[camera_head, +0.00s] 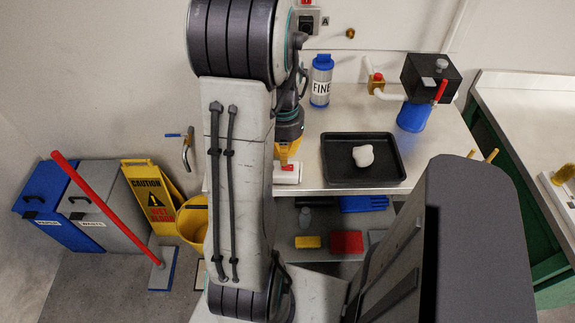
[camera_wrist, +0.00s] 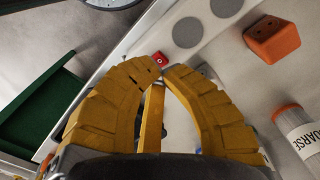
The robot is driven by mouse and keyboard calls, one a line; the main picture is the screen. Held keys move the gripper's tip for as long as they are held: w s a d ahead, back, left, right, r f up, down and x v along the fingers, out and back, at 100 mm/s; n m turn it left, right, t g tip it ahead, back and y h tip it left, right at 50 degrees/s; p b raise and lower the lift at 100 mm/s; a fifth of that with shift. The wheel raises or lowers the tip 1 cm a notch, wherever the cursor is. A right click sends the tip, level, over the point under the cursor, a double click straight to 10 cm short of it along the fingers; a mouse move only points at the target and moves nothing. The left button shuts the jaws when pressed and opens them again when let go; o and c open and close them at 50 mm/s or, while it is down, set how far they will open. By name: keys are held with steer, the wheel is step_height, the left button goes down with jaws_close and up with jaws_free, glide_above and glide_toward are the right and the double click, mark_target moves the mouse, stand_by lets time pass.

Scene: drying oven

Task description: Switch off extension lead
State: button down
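The white extension lead (camera_head: 287,178) lies at the front left edge of the worktop in the head view, with a small red part on it. In the wrist view its red switch (camera_wrist: 159,58), marked with a small white ring, shows just beyond my fingertips. Large grey discs (camera_wrist: 187,32) show on a pale surface beside the switch. My gripper (camera_head: 284,160) is over the lead, pointing down. In the wrist view its yellow fingers (camera_wrist: 162,70) converge at the tips, with nothing seen held. Whether the tips touch the switch cannot be told.
A black tray (camera_head: 335,179) with a white lump (camera_head: 363,155) stands right of the lead. A FINE bottle (camera_head: 321,80) stands behind. A black-and-blue device (camera_head: 431,80) stands at the back right. An orange block (camera_wrist: 272,38) and a COARSE bottle (camera_wrist: 300,135) show in the wrist view.

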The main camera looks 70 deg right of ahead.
steer(key=shift+f+b, duration=1.45)
steer(key=shift+f, duration=0.3)
stand_by(0.8)
steer(key=shift+r, duration=0.2)
steer(key=shift+r+p, duration=2.9)
steer(key=shift+r, duration=0.5)
